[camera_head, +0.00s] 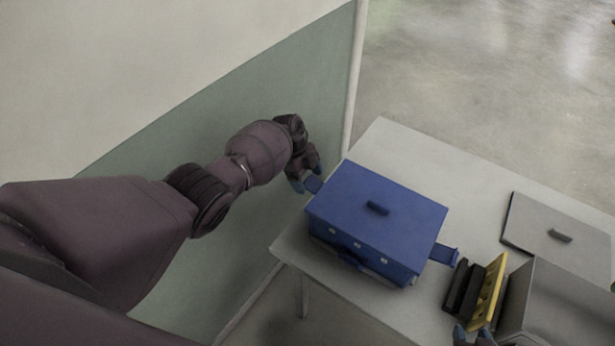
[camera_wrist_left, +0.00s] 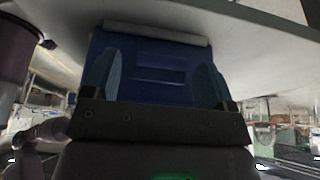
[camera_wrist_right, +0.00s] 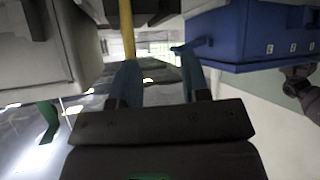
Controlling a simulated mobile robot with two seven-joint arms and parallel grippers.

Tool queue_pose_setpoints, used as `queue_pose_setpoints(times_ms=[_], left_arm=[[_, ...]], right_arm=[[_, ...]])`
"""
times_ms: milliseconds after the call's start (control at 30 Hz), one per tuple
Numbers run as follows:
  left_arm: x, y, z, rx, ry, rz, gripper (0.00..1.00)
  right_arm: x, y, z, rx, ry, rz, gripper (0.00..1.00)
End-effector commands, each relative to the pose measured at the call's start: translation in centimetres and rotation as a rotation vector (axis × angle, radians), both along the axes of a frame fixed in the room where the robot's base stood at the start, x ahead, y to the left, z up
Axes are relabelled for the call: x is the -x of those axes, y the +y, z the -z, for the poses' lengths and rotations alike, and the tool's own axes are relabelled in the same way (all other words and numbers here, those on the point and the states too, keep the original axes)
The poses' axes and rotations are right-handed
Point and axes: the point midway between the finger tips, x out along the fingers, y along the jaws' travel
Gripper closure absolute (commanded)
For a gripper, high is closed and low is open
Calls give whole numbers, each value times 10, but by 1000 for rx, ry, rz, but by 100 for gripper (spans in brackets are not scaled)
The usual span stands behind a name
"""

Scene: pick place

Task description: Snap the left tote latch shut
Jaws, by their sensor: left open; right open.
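The blue tote (camera_head: 365,205) stands with its lid on at the table's near left. Its left latch (camera_head: 313,184) is a blue flap standing out from the left side. The right latch (camera_head: 445,255) stands out from the opposite side. My left gripper (camera_head: 308,182) is open beside the left latch; contact cannot be told. In the left wrist view the blue tote side (camera_wrist_left: 150,90) fills the space between the open fingers (camera_wrist_left: 157,82). My right gripper (camera_head: 472,337) is open and empty at the bottom edge, below the tote's right side; it also shows in the right wrist view (camera_wrist_right: 158,80).
A yellow and black object (camera_head: 488,292) stands right of the tote, close to my right gripper. A grey box (camera_head: 560,305) and a flat grey lid (camera_head: 560,232) are further right. A wall (camera_head: 230,180) runs close behind my left arm. The table's far part (camera_head: 410,155) is clear.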

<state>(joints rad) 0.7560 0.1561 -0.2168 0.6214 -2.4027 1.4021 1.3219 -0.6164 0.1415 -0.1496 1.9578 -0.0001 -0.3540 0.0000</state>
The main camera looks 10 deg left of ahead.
Motion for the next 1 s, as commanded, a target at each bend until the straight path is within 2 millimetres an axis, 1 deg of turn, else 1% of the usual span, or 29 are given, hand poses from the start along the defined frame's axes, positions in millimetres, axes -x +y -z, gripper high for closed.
queue_pose_setpoints(times_ms=[67,333,367,667,1000], left_arm=[[0,0,0,0,0,0,21],[0,0,0,0,0,0,63],[0,0,0,0,0,0,64],[1,0,-2,-43,-15,1,64],[3,-6,-13,-228,-84,4,64]], right_arm=[[0,0,-1,0,-1,0,58],[-1,0,-1,0,-3,0,58],[-1,0,-1,0,-3,0,58],[-1,0,-2,-1,-2,-1,58],[1,0,-1,-1,5,0,58]])
